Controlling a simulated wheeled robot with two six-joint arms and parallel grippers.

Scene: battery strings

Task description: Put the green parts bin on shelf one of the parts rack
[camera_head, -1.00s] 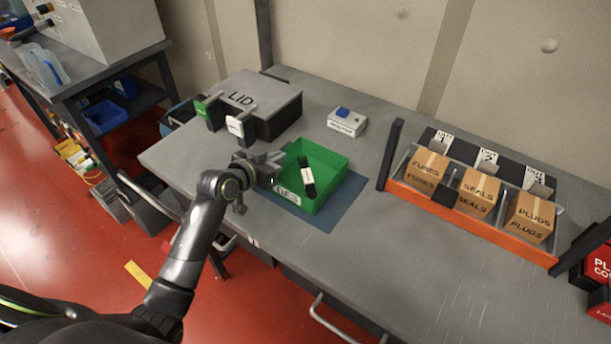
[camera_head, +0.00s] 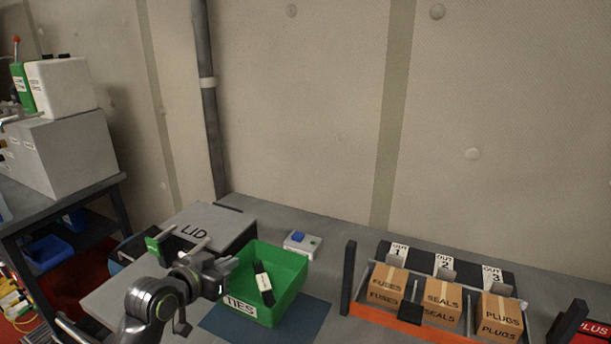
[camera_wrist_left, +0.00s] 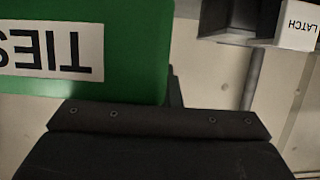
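The green parts bin (camera_head: 287,262), labelled TIES, appears raised a little above the blue mat (camera_head: 308,318) on the workbench. A black bundle with a white band (camera_head: 264,283) lies inside it. My left gripper (camera_head: 226,269) is at the bin's left wall and appears shut on it; the fingertips are partly hidden. In the left wrist view the bin's green wall and label (camera_wrist_left: 45,52) fill the upper left, close to a dark finger (camera_wrist_left: 160,122). My right gripper is not in view. I cannot make out a shelf marked one.
A grey box marked LID (camera_head: 215,222) stands just left of the bin. A small device with a blue button (camera_head: 301,243) is behind it. An orange-fronted holder (camera_head: 385,325) with cartons stands at the right. A side bench (camera_head: 80,195) is at the left.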

